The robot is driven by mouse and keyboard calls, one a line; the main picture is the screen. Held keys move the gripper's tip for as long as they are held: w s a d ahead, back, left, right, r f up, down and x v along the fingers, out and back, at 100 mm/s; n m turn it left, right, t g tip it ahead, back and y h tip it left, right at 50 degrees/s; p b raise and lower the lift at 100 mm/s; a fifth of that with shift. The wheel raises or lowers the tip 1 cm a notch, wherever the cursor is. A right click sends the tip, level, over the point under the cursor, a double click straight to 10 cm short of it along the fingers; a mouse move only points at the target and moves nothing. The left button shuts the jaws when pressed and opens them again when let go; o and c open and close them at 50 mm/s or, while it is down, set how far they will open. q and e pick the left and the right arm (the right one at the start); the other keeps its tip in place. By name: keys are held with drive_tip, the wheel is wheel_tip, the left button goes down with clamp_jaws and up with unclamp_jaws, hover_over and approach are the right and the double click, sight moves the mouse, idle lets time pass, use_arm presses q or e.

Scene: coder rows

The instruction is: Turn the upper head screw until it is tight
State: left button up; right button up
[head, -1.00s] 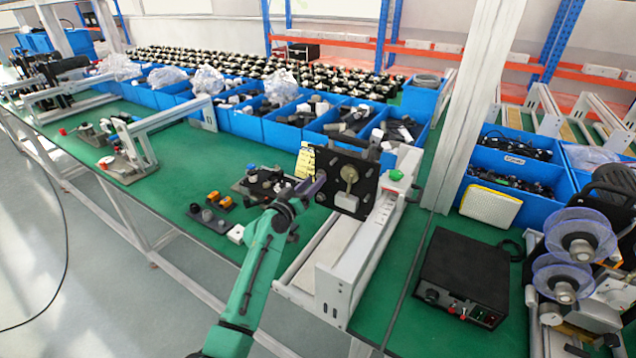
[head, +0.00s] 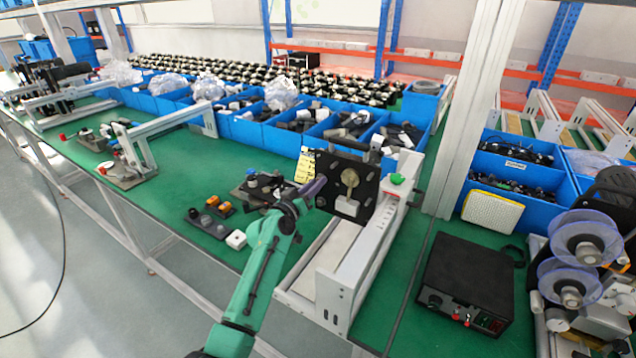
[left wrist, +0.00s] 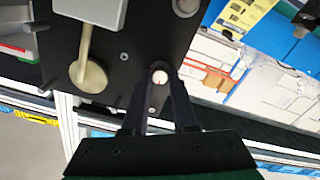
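The black head plate (head: 335,166) stands upright on the grey-white fixture, with a brass disc and lever (head: 350,178) and a grey block (head: 347,208) on its face. My left gripper (head: 319,184) reaches the plate's left side, and its fingers are small and partly hidden there. In the left wrist view the plate looks turned over, with the grey block at the top. There the dark fingers (left wrist: 159,88) close in around a pale round screw head, the upper head screw (left wrist: 159,77). A second screw (left wrist: 186,6) sits apart near the top edge. My right gripper is out of view.
A green knob (head: 397,179) tops the fixture rail (head: 372,245). Blue bins (head: 262,130) of parts line the back. A black control box (head: 465,272) stands at the right.

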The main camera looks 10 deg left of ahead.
use_arm(q)
clamp_jaws()
drive_tip(key=m+b, duration=0.4)
drive_tip(key=m, duration=0.5)
drive_tip(key=shift+m+b, duration=0.4)
drive_tip(key=o, duration=0.7)
unclamp_jaws()
